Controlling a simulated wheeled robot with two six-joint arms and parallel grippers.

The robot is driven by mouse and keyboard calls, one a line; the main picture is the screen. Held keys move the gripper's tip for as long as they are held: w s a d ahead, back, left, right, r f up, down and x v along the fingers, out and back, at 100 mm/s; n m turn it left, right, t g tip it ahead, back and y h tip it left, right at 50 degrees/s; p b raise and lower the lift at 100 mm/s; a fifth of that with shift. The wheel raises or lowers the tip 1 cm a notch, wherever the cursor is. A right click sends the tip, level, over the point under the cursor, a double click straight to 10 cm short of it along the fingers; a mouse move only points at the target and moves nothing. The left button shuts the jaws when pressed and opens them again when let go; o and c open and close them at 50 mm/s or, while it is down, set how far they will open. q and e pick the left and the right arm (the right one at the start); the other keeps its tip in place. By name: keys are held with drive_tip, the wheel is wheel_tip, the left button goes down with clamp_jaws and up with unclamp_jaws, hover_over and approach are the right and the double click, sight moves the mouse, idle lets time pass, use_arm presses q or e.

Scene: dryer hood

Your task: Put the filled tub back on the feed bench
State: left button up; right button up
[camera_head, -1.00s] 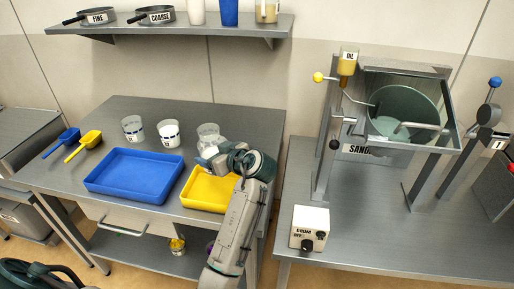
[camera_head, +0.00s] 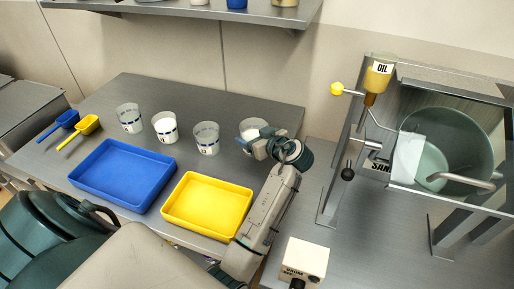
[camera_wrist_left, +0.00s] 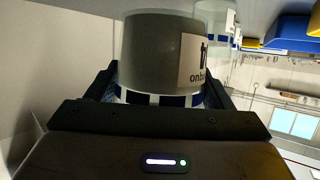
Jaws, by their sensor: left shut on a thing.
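My left gripper (camera_head: 256,144) is shut on a pale tub (camera_head: 253,125) at the right end of the feed bench (camera_head: 200,92). In the left wrist view the held tub (camera_wrist_left: 160,50) stands between the fingers, with blue-and-white bands low on it and a partly cut-off label. My right gripper is out of view.
A blue tray (camera_head: 122,175) and a yellow tray (camera_head: 207,205) lie in front of the tubs. Blue (camera_head: 67,119) and yellow (camera_head: 87,124) scoops lie at the left. A drum machine (camera_head: 440,150) with an oil bottle (camera_head: 379,72) stands right. Behind the tubs the bench is bare.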

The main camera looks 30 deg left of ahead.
use_arm(q)
wheel_tip(320, 180, down, 2)
wheel_tip(320, 180, down, 4)
drive_tip(key=shift+w+r+p, duration=0.1)
drive_tip(key=shift+p, duration=0.65)
drive_tip(key=o, duration=0.8)
drive_tip(key=shift+f, duration=0.2)
drive_tip(key=o, duration=0.3)
drive_tip(key=shift+o, duration=0.7)
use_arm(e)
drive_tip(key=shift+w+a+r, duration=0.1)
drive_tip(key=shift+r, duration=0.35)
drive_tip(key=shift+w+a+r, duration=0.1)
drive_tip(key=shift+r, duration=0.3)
